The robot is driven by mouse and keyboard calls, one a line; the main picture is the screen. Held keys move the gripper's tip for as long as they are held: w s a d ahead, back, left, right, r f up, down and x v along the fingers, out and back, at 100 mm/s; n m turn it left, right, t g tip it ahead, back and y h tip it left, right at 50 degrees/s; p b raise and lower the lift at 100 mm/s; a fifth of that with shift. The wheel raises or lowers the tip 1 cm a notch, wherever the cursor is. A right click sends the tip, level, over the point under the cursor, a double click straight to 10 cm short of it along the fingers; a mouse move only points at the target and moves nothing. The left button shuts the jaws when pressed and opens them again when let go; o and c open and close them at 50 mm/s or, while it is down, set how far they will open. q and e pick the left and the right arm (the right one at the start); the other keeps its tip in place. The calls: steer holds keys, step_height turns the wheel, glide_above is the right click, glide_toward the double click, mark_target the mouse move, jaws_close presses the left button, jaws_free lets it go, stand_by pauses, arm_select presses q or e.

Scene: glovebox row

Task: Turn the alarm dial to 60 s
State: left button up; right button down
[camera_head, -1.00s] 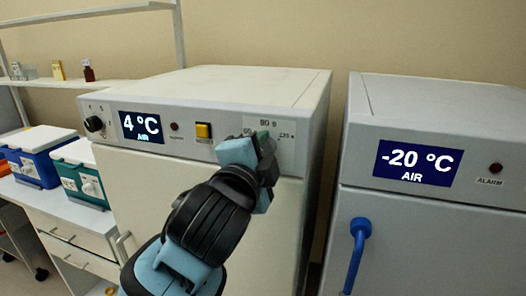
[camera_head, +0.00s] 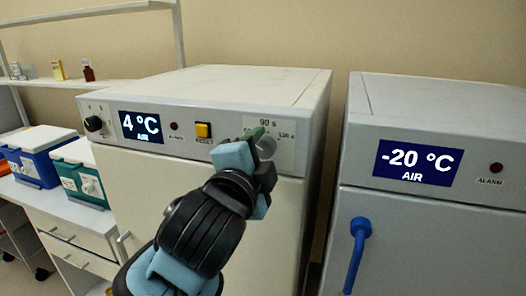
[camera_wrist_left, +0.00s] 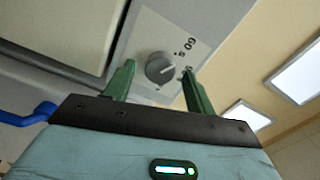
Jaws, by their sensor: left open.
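The alarm dial (camera_wrist_left: 160,68) is a round grey knob on a pale plate on the 4 °C cabinet's front panel. The wrist view shows a "60 s" mark (camera_wrist_left: 186,47) beside it; a light line on the knob seems to face right, towards a partly hidden mark. In the head view the dial (camera_head: 266,148) shows partly behind my gripper, with "90 s" (camera_head: 268,122) above and "120 s" to the right. My left gripper (camera_wrist_left: 158,84) is open. Its green fingers stand either side of the dial in the picture, with visible gaps; contact does not show. My right gripper is not in view.
The panel also carries a 4 °C display (camera_head: 141,126), a yellow reset button (camera_head: 203,130) and a small black knob (camera_head: 93,124). A -20 °C cabinet (camera_head: 440,120) with a blue handle (camera_head: 358,240) stands at right. Coolers (camera_head: 85,175) stand at left.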

arm_select(q)
steer(key=v, duration=0.6)
steer(key=shift+s, duration=0.2)
steer(key=shift+f, duration=0.15)
steer(key=s+a+f+n+g+y, duration=0.1)
steer(key=a+f+n+g, duration=0.25)
steer(key=f, duration=0.55)
steer(key=s+a+f+n+g+y, duration=0.1)
steer(key=s+a+f+n+g, duration=0.2)
steer(key=f, duration=0.6)
steer(key=a+f+n+g+y, duration=0.1)
steer(key=a+f+n+y, duration=0.2)
steer(key=f, duration=0.7)
steer(key=s+a+f+n+g, duration=0.4)
steer(key=s+a+f, duration=0.2)
steer(key=s+f, duration=0.4)
steer(key=s+a+f+n+g, duration=0.35)
steer(key=s+a+f, duration=0.3)
steer(key=s, duration=0.65)
steer(key=w+d+f+t+h, duration=0.1)
steer(key=w+d+f+t, duration=0.2)
steer(key=w+f+t, duration=0.4)
steer(key=shift+d+f+m, duration=0.25)
steer(key=shift+f+m, duration=0.15)
steer(key=shift+f, duration=1.35)
